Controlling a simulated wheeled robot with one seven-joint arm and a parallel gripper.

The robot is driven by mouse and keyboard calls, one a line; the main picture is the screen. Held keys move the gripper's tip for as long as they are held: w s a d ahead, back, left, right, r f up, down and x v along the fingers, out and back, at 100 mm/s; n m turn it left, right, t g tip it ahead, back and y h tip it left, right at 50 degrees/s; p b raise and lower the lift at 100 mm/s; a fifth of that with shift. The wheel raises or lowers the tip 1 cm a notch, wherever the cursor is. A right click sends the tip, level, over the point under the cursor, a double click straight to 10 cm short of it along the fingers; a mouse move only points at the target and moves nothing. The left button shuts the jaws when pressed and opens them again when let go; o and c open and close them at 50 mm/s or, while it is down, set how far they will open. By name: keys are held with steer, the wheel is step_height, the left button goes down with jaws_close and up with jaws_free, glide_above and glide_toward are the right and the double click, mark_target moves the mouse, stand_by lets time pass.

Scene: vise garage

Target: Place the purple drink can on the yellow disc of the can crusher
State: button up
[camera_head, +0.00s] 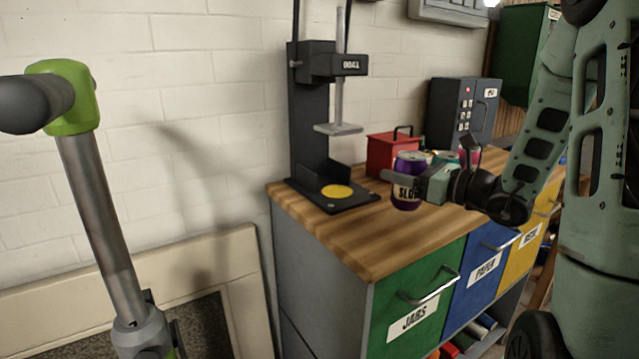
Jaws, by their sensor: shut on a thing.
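The purple drink can (408,163) is upright, with part of a white label showing. My gripper (405,182) is shut on the can from the right, and its fingers hide the can's middle. I cannot tell whether the can's base touches the wooden top. The can crusher (311,122) is a tall black stand at the left end of the bench. Its yellow disc (337,191) lies bare on the base plate, to the left of the can. The grey press plate (338,129) hangs well above the disc.
A red box (388,152) with a black handle and a black keypad safe (462,112) stand behind. More cans (446,157) stand behind my gripper. The wooden bench top (372,238) is clear in front of the crusher.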

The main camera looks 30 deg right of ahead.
steer(key=x, duration=1.4)
steer(key=shift+a, duration=0.1)
steer(key=x, duration=0.4)
steer(key=shift+f, duration=0.8)
steer(key=shift+f, duration=0.1)
steer(key=shift+f, duration=0.15)
steer(key=o, duration=1)
steer(key=shift+c, duration=0.2)
